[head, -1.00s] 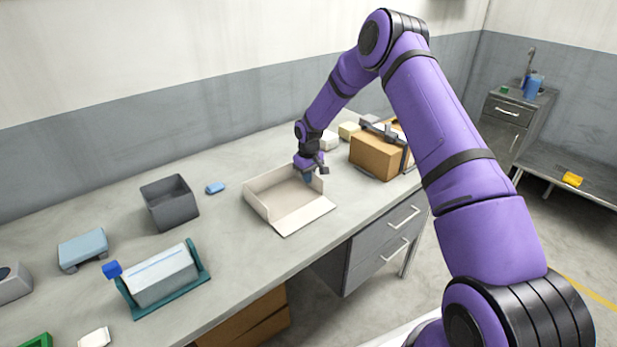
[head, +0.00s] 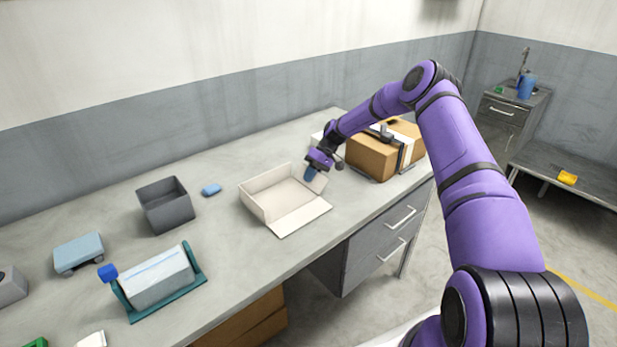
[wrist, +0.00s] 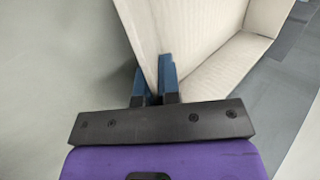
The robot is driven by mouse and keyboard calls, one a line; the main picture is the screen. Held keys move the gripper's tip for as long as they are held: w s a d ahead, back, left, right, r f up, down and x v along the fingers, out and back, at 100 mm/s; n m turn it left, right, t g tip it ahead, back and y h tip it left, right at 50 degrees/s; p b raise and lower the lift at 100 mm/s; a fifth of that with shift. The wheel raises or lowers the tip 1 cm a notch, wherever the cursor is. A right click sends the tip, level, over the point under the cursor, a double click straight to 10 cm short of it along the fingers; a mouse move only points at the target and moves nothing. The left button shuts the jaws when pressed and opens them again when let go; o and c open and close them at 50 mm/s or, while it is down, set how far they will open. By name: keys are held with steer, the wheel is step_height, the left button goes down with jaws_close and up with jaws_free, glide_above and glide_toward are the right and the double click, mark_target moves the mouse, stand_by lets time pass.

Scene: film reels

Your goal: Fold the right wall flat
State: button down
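The cream cardboard box (head: 286,197) lies open on the workbench, with its left and back walls upright and its front panel (head: 300,217) lying flat. The right wall (head: 318,185) stands up and appears to lean outward. It is partly hidden by my gripper (head: 311,175) in the head view. In the wrist view, the blue fingers of my gripper (wrist: 155,80) sit one on each side of the right wall (wrist: 148,45), close together, and look shut on it. My gripper is tilted, with its wrist to the right of the box.
A taped brown carton (head: 372,157) stands right of the box, close to my forearm.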

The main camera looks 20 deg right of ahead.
steer(key=shift+w+d+f+g+y, duration=0.1)
steer(key=shift+d+f+g+y, duration=0.05)
steer(key=shift+y, duration=0.4)
steer(key=shift+d+f+g+y, duration=0.1)
steer(key=shift+d+g+y, duration=0.05)
steer(key=shift+y, duration=0.4)
steer(key=c, duration=1.3)
jaws_free()
steer(key=shift+f, duration=0.1)
